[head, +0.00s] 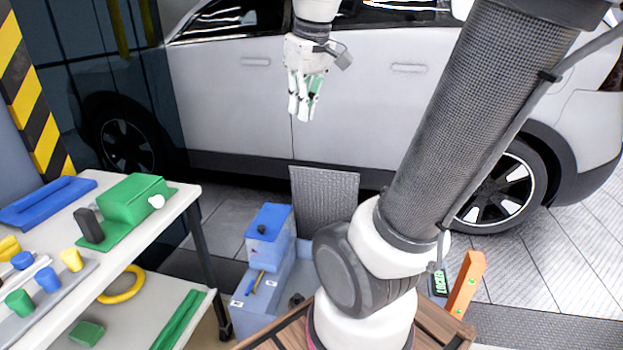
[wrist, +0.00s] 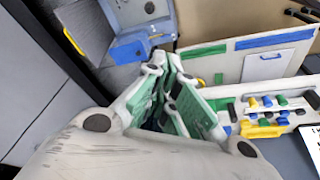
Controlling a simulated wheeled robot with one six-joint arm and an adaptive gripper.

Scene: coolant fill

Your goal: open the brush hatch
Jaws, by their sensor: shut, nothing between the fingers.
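My gripper (head: 304,108) hangs in front of the silver car's side, fingers down and closed together. In the wrist view its fingers (wrist: 168,72) are together with nothing between them. Below it on the floor stands a blue unit with a raised blue box (head: 268,226) that has a dark knob and a yellow stick low on its front. A grey textured panel (head: 325,197) stands upright behind it; it also shows in the wrist view (wrist: 82,32). I cannot tell which part is the brush hatch. The gripper is well above the unit and touches none of it.
A white table (head: 185,200) with green and blue blocks and coloured pegs stands at the left. The silver car (head: 230,100) fills the back. An orange post (head: 466,283) stands at the right beside a small LOCKED sign (head: 440,283).

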